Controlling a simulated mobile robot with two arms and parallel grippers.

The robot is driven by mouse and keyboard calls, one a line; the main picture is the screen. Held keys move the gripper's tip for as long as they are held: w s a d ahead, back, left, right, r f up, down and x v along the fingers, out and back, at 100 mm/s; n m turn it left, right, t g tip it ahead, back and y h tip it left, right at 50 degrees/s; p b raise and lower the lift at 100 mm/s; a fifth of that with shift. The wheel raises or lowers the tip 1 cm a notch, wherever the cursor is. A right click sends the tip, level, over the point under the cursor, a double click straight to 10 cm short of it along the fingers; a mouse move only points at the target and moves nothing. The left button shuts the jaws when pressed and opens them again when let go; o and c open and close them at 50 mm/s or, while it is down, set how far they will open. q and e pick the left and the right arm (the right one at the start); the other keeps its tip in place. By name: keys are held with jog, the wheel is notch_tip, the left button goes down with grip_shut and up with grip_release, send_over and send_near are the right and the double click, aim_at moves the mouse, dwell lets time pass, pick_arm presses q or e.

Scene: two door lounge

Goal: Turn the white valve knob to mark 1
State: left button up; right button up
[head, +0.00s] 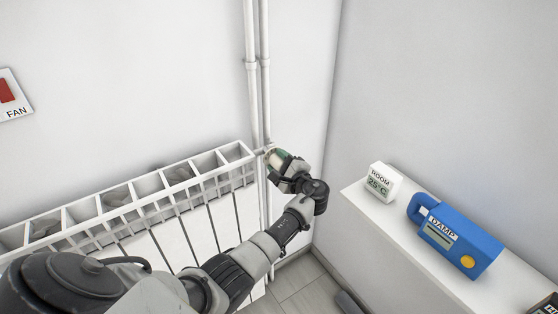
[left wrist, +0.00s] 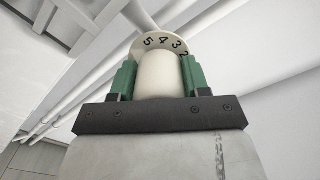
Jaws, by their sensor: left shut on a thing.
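The white valve knob (left wrist: 160,75) shows in the left wrist view, between the green fingers of my left gripper (left wrist: 160,80). The gripper is shut on it from both sides. Behind the knob is a pale dial ring with the numbers 5, 4, 3 and part of a 2 in view; mark 1 is not visible. In the head view my left gripper (head: 277,156) is at the valve, at the right end of the white radiator (head: 180,187), beside the pipes. The gripper hides most of the knob there. My right gripper is not in view.
Two white vertical pipes (head: 251,80) run up the wall. A white shelf (head: 395,240) on the right bears a room thermometer (head: 384,170) reading 25°C and a blue DAMP device (head: 455,238). A FAN switch (head: 10,95) is on the left wall.

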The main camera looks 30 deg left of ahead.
pick_arm(q)
jog(key=shift+f, duration=0.1)
dwell(0.3)
jog(key=o, duration=0.9)
jog(key=shift+d, duration=0.15)
jog(key=b+v, duration=0.2)
jog(key=v, duration=0.8)
jog(key=shift+s+d, duration=0.2)
jog(key=shift+d, duration=0.05)
jog(key=shift+f, duration=0.1)
